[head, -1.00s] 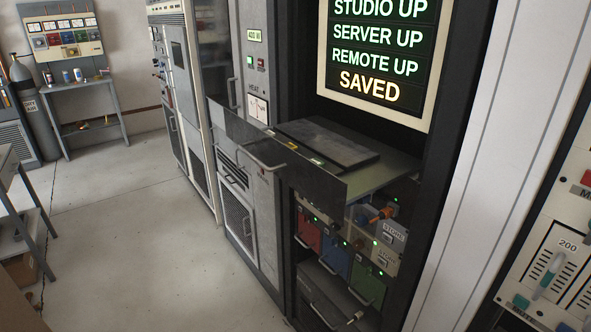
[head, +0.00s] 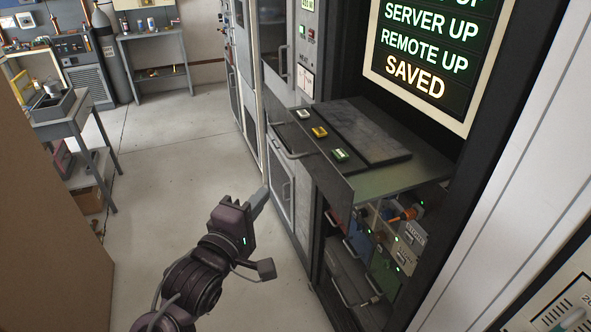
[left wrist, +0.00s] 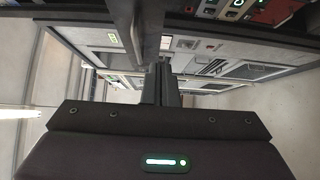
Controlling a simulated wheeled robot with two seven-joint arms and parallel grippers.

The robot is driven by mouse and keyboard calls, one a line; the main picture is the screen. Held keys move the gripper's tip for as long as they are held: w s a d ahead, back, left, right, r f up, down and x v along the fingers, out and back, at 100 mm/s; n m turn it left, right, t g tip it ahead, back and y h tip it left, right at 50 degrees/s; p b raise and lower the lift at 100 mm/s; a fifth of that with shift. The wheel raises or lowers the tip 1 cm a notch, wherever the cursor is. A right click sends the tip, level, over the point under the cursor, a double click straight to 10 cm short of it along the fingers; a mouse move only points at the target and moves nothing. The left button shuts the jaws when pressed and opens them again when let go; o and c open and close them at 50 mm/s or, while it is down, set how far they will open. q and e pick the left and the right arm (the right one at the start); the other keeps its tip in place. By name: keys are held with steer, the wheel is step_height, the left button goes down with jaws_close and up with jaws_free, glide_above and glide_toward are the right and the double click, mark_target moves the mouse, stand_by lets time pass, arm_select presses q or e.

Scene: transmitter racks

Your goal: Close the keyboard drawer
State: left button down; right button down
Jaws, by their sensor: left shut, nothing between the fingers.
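The keyboard drawer (head: 395,178) sticks out of the dark rack below the lit status screen, pulled out. Its dark front panel (head: 322,172) faces the room and carries a bar handle (head: 287,143). A dark slab (head: 365,136) and three buttons, white, yellow and green (head: 340,154), lie on the drawer. My left gripper (head: 261,195) is shut and empty, in front of the drawer and lower left of its panel in the head view, with a gap in the picture. Its shut fingers also show in the left wrist view (left wrist: 160,82). My right gripper is not in view.
Below the drawer are coloured modules with handles (head: 385,272) and an orange plug (head: 405,214). A grey cabinet door (head: 281,192) stands left of the drawer. A workbench (head: 72,118) and a brown box side (head: 50,235) are at the left. The floor between is clear.

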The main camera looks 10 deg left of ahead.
arm_select(q)
steer(key=p, duration=0.3)
glide_toward(303, 164)
steer(key=w+a, duration=0.2)
steer(key=w, duration=0.2)
steer(key=shift+w+d+p, duration=0.35)
steer(key=shift+w+d, duration=0.3)
steer(key=shift+d, duration=0.35)
steer(key=shift+w+d, duration=0.25)
steer(key=shift+d, duration=0.25)
steer(key=shift+f, duration=0.15)
